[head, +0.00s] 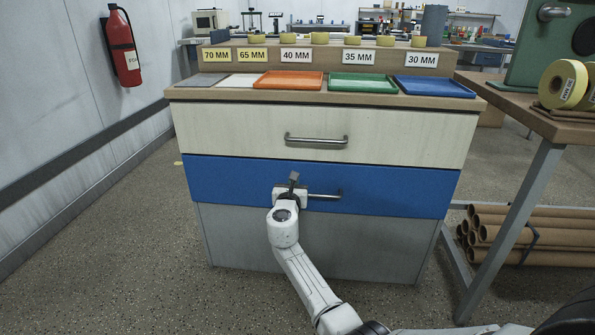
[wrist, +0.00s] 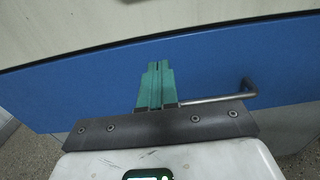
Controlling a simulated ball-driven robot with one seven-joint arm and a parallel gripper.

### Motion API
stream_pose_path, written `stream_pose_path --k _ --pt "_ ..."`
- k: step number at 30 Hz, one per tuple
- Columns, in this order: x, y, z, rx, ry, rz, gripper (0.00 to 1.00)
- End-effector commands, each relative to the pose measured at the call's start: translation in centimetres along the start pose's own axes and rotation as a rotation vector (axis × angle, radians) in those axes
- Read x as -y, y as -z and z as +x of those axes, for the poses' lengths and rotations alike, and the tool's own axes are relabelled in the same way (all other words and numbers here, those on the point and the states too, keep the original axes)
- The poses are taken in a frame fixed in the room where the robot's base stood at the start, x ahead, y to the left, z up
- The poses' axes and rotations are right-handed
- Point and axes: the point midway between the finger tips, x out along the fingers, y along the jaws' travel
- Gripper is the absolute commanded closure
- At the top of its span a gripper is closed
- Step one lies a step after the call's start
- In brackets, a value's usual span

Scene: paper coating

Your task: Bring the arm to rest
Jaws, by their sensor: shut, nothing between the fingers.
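My gripper (head: 294,178) is in front of the blue middle drawer (head: 240,180) of the cabinet in the head view. In the wrist view, the green fingers of my gripper (wrist: 157,68) are together and hold nothing. They point up against the blue drawer front (wrist: 80,88). The drawer's metal bar handle (head: 325,196) runs behind my gripper in the head view. In the wrist view the handle (wrist: 220,98) comes out to the right of the fingers, its left part hidden. I cannot tell if my gripper touches it.
The cream top drawer (head: 390,137) with its handle (head: 316,141) is just above. Orange (head: 289,82), green (head: 363,84) and blue (head: 434,88) trays line the cabinet top. A side table (head: 545,118) with tape rolls stands right, over brown tubes (head: 530,234). Left floor is clear.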

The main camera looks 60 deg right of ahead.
Motion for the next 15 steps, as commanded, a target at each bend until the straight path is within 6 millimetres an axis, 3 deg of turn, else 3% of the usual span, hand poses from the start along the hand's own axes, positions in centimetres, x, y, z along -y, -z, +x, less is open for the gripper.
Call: stream_pose_path --k 9,15 --pt "0.0 -0.1 -5.8 -0.002 -0.001 -0.001 1.0" --pt "0.1 0.0 -7.4 -0.001 0.001 -0.001 1.0"
